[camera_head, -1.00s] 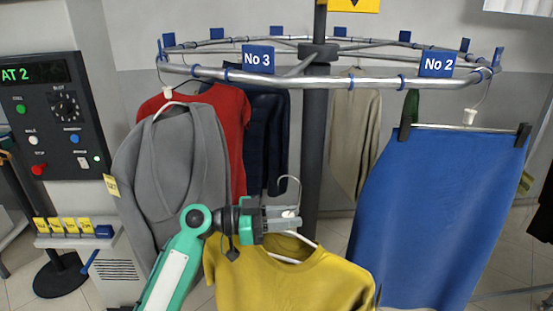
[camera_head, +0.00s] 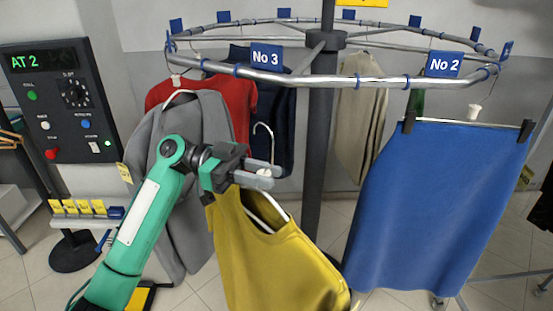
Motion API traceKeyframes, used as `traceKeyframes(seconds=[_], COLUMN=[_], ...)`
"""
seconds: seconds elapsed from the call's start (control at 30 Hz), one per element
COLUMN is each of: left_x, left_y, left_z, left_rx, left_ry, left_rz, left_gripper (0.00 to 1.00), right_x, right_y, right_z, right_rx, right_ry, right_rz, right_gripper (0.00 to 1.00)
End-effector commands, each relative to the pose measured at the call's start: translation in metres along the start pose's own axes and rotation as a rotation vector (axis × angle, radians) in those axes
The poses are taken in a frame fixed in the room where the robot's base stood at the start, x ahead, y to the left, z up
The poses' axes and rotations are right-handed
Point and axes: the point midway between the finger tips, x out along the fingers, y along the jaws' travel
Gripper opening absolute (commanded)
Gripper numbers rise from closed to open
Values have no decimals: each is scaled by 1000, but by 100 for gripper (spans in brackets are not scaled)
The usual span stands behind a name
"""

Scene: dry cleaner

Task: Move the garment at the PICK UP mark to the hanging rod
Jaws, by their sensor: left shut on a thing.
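My left gripper (camera_head: 265,174) is shut on the neck of a white hanger (camera_head: 265,205) that carries a yellow shirt (camera_head: 270,262). The shirt hangs tilted, its right side lower, in front of the carousel. The hanger's hook (camera_head: 263,128) points up above the gripper, below the rod and apart from it. The round metal hanging rod (camera_head: 340,81) crosses the upper view, with No 3 (camera_head: 266,57) and No 2 (camera_head: 443,64) signs. My right gripper is not in view.
A grey jacket (camera_head: 170,210) and a red shirt (camera_head: 228,95) hang at the left of the rod. A blue skirt (camera_head: 435,205) hangs at the right. The front rod between the signs is clear. A control panel (camera_head: 60,105) reading AT 2 stands left.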

Motion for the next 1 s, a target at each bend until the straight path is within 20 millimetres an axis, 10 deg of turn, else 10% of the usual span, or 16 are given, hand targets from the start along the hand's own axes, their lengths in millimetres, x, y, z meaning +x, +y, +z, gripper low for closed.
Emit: traceKeyframes(seconds=[1.0], left_x=[-59], left_y=[137], left_z=[-1], left_rx=[-2], left_ry=[0], left_rz=[-3], left_gripper=[0], right_x=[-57], right_y=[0], right_z=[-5], right_rx=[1], right_ry=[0], right_rz=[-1], right_gripper=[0])
